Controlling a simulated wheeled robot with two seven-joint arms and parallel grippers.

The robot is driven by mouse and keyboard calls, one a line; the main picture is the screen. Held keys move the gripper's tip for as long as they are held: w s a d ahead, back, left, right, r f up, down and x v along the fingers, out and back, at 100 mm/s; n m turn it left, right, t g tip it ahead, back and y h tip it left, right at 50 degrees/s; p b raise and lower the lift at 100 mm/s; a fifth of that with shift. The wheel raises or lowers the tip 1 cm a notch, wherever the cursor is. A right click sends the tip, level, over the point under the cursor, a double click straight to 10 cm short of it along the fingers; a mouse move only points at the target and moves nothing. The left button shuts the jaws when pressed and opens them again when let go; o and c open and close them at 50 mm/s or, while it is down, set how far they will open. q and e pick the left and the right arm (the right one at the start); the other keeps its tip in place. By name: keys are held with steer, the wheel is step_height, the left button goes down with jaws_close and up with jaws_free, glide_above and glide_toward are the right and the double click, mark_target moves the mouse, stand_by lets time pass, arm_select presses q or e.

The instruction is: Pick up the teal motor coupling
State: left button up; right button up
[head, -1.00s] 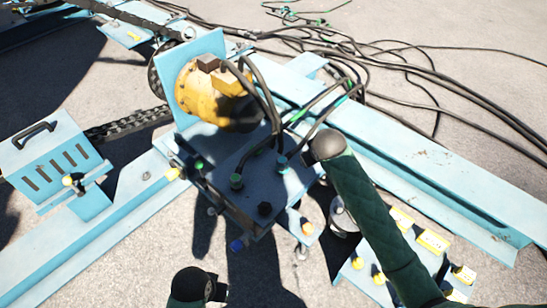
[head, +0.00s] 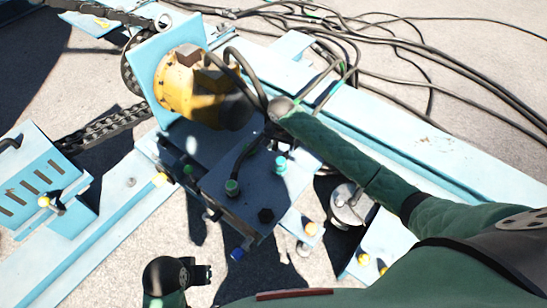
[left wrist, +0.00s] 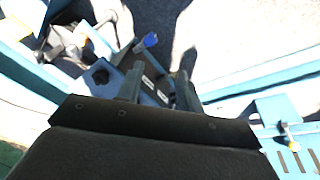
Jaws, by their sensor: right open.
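Two small teal couplings stand on the dark-topped blue motor plate in the head view: one at the right (head: 280,165) and a darker green-teal one at the left with a hose on it (head: 232,187). I cannot tell which is the motor coupling. My right gripper (head: 272,130) is open above and behind them, by the black hoses; its fingers are mostly hidden by my wrist. My left gripper (left wrist: 158,90) shows two grey fingers apart, with nothing clearly held, over the plate's edge in the left wrist view.
A yellow motor (head: 195,90) with black hoses stands behind the couplings. Loose cables (head: 420,50) lie at the upper right; bare ground shows between beams.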

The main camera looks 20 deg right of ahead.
mark_target(281, 159)
steer(key=shift+s+r+m, duration=0.35)
steer(key=shift+s+m, duration=0.15)
steer(key=shift+m, duration=1)
steer(key=shift+w+f, duration=0.15)
steer(key=shift+f, duration=1.35)
steer(key=f, duration=0.2)
steer(key=f+p, duration=0.1)
steer(key=f, duration=0.1)
steer(key=shift+s+d+f, duration=0.1)
steer(key=shift+s, duration=0.3)
steer(key=shift+f, duration=0.45)
arm_select(q)
steer(key=shift+s+a+r+g, duration=0.15)
steer(key=shift+s+a+r, duration=0.25)
steer(key=shift+r, duration=0.2)
steer(key=shift+s+a+r+g, duration=0.15)
steer(key=shift+s+a+r, duration=0.15)
steer(key=shift+a+r, duration=0.2)
arm_select(e)
steer(key=c, duration=1.2)
steer(key=shift+r, duration=0.15)
